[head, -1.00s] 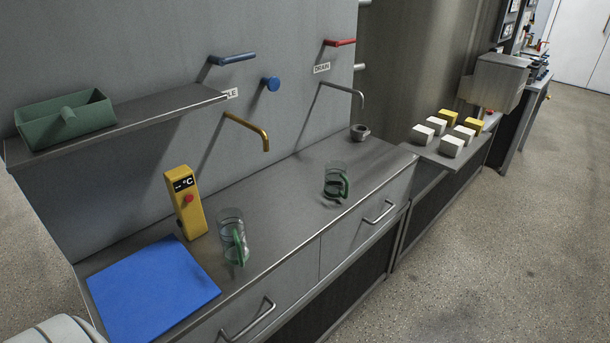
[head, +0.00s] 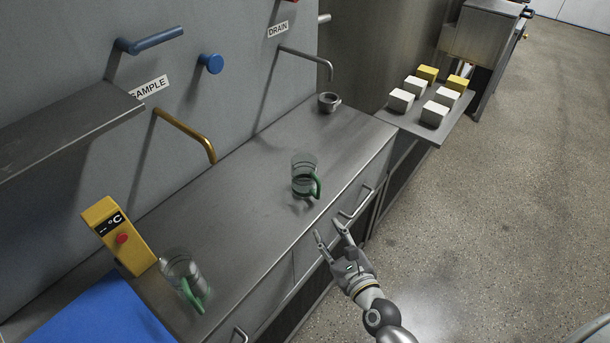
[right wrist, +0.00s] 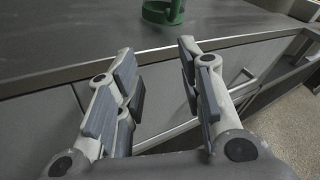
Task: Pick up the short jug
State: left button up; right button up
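Two clear jugs with green handles stand on the metal counter (head: 245,190). The one further along (head: 303,168) looks the shorter; the nearer jug (head: 180,272) stands beside the yellow temperature unit. My right gripper (head: 329,229) is open and empty, in front of the counter's front edge, below and right of the shorter-looking jug, not touching it. In the right wrist view, the open fingers (right wrist: 156,50) point toward the counter edge, and a green jug part (right wrist: 163,11) shows beyond them at the top. My left gripper is not in view.
The yellow temperature unit (head: 118,235) and blue mat (head: 100,312) are at the lower left. A brass spout (head: 186,130) and a steel drain spout (head: 310,54) overhang the counter. Drawer handles (head: 357,203) stick out from its front. White and yellow blocks (head: 434,113) sit on a shelf beyond.

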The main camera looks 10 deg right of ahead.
aim_at(320, 188)
notch_tip(320, 188, up, 8)
jog(key=m+t, duration=0.2)
jog(key=m, duration=0.2)
jog(key=w, duration=0.4)
jog(key=w+p, duration=0.1)
jog(key=w, duration=0.1)
jog(key=shift+w+f, duration=0.1)
jog(key=shift+f, duration=0.15)
jog(key=w, duration=0.2)
jog(key=w+f, duration=0.1)
jog(key=w, duration=0.1)
jog(key=shift+w+a+f+p, duration=0.1)
jog(key=shift+w+f+p, duration=0.05)
jog(key=shift+w+p, duration=0.2)
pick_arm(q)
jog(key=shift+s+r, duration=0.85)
pick_arm(e)
jog(key=shift+c, duration=0.2)
grip_shut()
